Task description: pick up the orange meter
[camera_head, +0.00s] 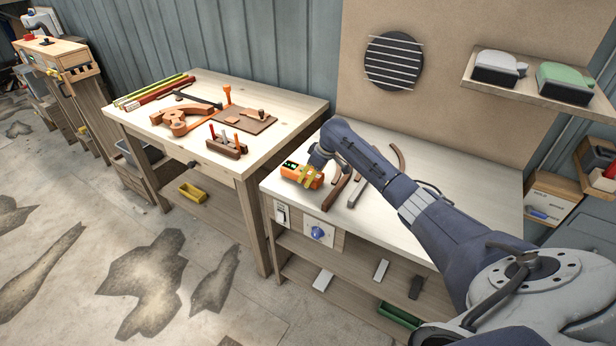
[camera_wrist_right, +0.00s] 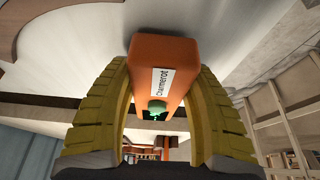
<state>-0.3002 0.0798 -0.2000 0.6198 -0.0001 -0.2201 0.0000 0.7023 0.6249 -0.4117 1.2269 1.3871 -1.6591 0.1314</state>
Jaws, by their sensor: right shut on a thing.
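The orange meter (camera_head: 291,177) is at the left end of the right bench in the head view. In the right wrist view the meter (camera_wrist_right: 164,60) is a box with a white label and a green round part. My right gripper (camera_head: 309,177) is shut on it, with yellow ribbed fingers on both sides in the wrist view (camera_wrist_right: 158,95). I cannot tell whether the meter touches the bench top. My left gripper is not in view.
Curved brown strips (camera_head: 337,190) and a grey bar (camera_head: 357,191) lie on the right bench (camera_head: 470,200) beside the gripper. The left bench (camera_head: 290,103) holds tools and wooden parts. A shelf (camera_head: 540,92) with two planer-like tools is on the back wall.

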